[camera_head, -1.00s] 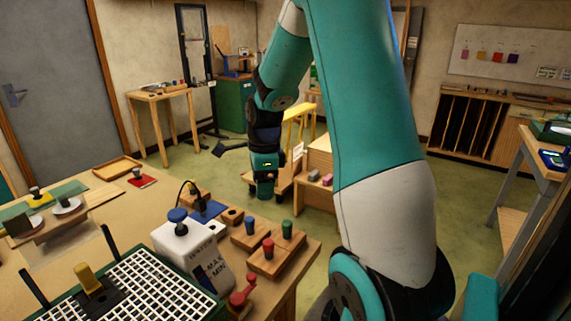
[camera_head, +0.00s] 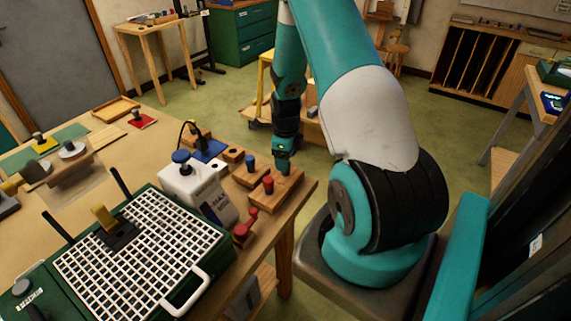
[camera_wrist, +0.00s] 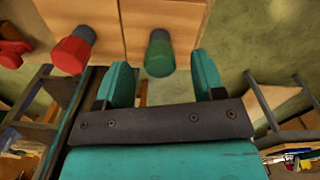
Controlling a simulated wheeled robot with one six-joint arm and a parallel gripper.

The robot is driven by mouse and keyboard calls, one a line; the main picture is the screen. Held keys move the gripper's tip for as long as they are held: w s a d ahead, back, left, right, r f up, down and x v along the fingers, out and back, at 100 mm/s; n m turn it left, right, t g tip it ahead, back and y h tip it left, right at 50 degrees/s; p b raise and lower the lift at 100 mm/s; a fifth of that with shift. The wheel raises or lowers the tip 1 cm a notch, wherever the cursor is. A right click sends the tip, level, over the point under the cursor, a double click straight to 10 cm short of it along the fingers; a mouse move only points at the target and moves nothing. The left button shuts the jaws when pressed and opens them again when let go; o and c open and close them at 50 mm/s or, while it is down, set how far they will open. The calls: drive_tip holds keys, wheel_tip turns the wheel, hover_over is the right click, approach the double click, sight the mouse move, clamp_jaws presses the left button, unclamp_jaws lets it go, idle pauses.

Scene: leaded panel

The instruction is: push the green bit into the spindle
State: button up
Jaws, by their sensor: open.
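The green bit (camera_wrist: 160,52) stands in a wooden block (camera_wrist: 150,14) in the wrist view. It lies ahead of my open gripper (camera_wrist: 162,75), between the lines of the two fingers, with nothing held. In the head view my gripper (camera_head: 283,158) points down over the right end of the same block (camera_head: 273,197) and hides the green bit. A red bit (camera_head: 268,183) stands in that block to the left; it also shows in the wrist view (camera_wrist: 74,50). A green-based machine with a white grid top (camera_head: 140,255) stands on the bench; I cannot make out its spindle.
A blue bit (camera_head: 250,163) stands in another block behind the red one. The bench edge runs just right of the blocks, with open floor beyond.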

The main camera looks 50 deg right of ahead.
drive_tip(key=shift+f+p, duration=0.4)
drive_tip(key=shift+f, duration=1.75)
drive_tip(key=shift+c, duration=0.3)
drive_tip(key=c, duration=1)
